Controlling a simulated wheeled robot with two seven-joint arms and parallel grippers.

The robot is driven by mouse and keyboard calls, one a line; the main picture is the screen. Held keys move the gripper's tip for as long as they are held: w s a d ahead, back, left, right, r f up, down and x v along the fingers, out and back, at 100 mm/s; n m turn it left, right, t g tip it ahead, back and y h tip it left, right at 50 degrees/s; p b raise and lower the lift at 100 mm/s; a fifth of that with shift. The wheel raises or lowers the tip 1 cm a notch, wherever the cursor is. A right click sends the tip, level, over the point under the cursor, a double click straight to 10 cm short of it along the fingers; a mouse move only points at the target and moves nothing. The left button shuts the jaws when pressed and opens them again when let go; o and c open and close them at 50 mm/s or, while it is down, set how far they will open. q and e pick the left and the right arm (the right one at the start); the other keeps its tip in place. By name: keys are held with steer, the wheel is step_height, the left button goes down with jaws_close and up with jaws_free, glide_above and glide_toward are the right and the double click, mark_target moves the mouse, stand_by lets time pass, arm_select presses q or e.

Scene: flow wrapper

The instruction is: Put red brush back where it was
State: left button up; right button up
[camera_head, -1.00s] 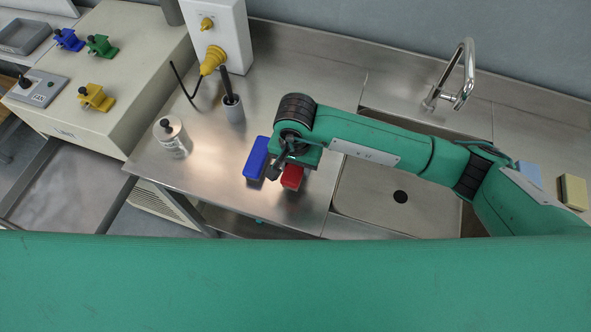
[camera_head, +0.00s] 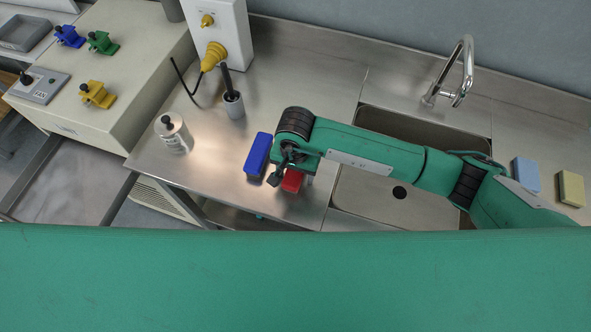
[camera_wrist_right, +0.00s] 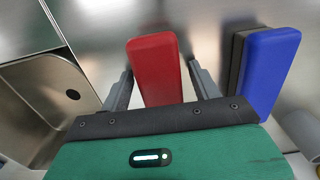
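The red brush (camera_head: 291,181) lies on the steel counter (camera_head: 225,200), to the right of the blue brush (camera_head: 258,155). In the right wrist view the red brush (camera_wrist_right: 156,66) lies between the fingers of my right gripper (camera_wrist_right: 161,90), one finger on each side. Narrow gaps show between the fingers and the brush, so the gripper is open around it. The blue brush (camera_wrist_right: 268,62) stands to the right, beyond the right finger. In the head view my right arm hides part of the red brush. My left gripper is not in view.
The sink (camera_head: 375,205) is right of the red brush. A white bottle (camera_head: 173,134) and a grey cup with a dark-handled tool (camera_head: 233,104) stand to the left. A blue sponge (camera_head: 525,174) and a yellow sponge (camera_head: 571,188) lie at the far right.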

steer(key=shift+r, duration=0.1)
step_height(320, 180, up, 12)
steer(key=b, duration=0.4)
stand_by(0.7)
